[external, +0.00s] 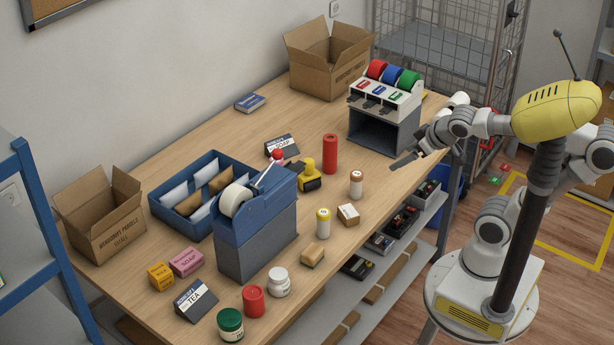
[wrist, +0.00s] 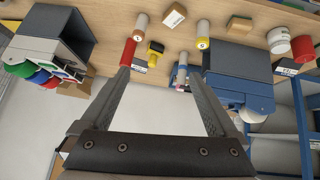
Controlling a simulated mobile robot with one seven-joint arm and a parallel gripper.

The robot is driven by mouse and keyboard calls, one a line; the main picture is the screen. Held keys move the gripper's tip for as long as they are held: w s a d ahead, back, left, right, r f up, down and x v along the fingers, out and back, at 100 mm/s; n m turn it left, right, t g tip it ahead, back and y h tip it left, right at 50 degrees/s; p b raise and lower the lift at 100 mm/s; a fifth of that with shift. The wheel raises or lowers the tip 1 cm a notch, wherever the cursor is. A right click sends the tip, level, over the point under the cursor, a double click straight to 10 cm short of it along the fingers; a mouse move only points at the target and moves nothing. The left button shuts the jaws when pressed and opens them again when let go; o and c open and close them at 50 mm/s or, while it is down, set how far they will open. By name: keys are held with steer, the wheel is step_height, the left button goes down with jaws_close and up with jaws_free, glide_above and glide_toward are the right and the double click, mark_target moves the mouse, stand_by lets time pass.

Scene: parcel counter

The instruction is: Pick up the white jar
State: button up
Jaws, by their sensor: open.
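The white jar (external: 279,282) stands upright near the front edge of the counter (external: 190,245), right of a red can (external: 253,301). In the wrist view the white jar (wrist: 279,40) shows at the upper right, beside the red can (wrist: 303,48). My gripper (external: 402,161) is in the external view's right half, over the counter's right side and well away from the jar. In the wrist view my gripper (wrist: 160,76) has its two fingers spread wide, with nothing held between them.
A blue-grey tape dispenser (external: 255,225) stands just behind the jar. A green-lidded jar (external: 230,324), a sponge (external: 313,254), a yellow-capped bottle (external: 323,223), a brown-capped bottle (external: 356,184), a small box (external: 348,214) and a tall red cylinder (external: 330,154) also stand on the counter.

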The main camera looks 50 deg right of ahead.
steer(key=w+a+f+n+t+y+b, duration=0.1)
steer(key=w+a+f+n+t+b, duration=0.1)
steer(key=w+a+f+t+b, duration=0.25)
steer(key=n+g+y+b, duration=0.3)
steer(key=n+y+b, duration=0.45)
steer(key=y, duration=0.25)
glide_toward(279, 278)
steer(key=f, duration=0.1)
steer(key=w+a+f, duration=0.1)
steer(key=w+f+m, duration=0.1)
steer(key=shift+w+a+b, duration=0.3)
steer(key=shift+w+a, duration=0.1)
steer(key=shift+w+d+b+x, duration=0.15)
steer(key=shift+b+x, duration=0.25)
steer(key=shift+x, duration=1.25)
steer(key=shift+w+d+b+x, duration=0.1)
steer(key=shift+b+x, duration=0.25)
steer(key=shift+x, duration=1.3)
jaws_close()
